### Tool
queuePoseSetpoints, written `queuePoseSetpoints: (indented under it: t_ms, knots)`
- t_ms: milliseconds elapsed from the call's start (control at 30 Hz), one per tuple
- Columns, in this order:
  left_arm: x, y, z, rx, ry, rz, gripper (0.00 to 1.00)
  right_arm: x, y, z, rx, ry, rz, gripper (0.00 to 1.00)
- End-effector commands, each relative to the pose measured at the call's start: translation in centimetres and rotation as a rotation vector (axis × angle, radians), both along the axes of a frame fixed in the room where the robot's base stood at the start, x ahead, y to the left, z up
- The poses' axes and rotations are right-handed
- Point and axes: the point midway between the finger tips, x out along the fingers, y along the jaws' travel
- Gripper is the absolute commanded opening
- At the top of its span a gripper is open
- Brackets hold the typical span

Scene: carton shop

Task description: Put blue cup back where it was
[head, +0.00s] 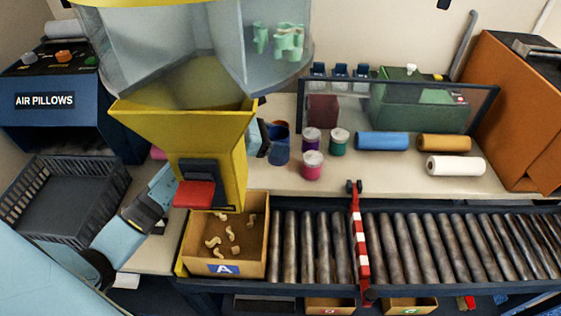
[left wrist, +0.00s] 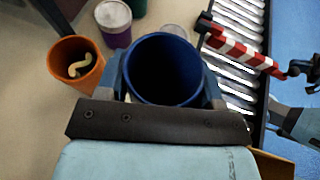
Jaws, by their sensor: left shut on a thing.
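The blue cup (head: 278,148) stands on the bench behind the yellow hopper, close to the orange cup (head: 281,124). My left gripper (head: 262,140) reaches behind the hopper, which hides part of it, and is shut on the cup. In the left wrist view the blue cup (left wrist: 163,68) sits between the two fingers of my left gripper (left wrist: 165,82), its open mouth showing dark and empty.
Purple (head: 311,141), green (head: 339,141) and pink (head: 313,166) jars stand right of the cup. The yellow hopper (head: 180,130) stands in front, above carton A (head: 187,240). A roller conveyor (head: 450,245) with a striped barrier (head: 360,240) runs along the front.

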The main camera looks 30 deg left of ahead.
Motion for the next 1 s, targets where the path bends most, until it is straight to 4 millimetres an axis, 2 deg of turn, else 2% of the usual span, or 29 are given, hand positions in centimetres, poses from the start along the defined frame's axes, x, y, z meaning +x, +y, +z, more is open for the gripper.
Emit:
queuePoseSetpoints:
  t_ms: [33,133,400,867,900,1000]
  knots:
    - [0.0,0.0,-0.9,-0.003,0.002,0.002,0.38,-0.3,0.1,-0.3,0.000,0.005,0.001,0.00]
    - [0.0,0.0,-1.8,-0.001,0.000,0.001,0.38,-0.5,0.2,-0.5,0.000,0.010,0.003,0.00]
    - [0.0,0.0,-5.3,-0.002,0.001,0.002,0.38,-0.2,0.2,-0.5,-0.001,0.004,0.003,0.00]
    - [0.0,0.0,-6.3,0.001,-0.001,0.001,0.38,0.3,0.0,-0.5,-0.005,-0.009,0.005,0.00]
    - [0.0,0.0,-6.2,0.001,-0.001,0.000,0.68,0.3,0.0,-0.4,-0.007,-0.009,0.006,0.00]
    - [0.0,0.0,-6.2,0.001,-0.001,0.001,0.87,0.3,-0.1,-0.3,-0.008,-0.010,0.006,0.00]
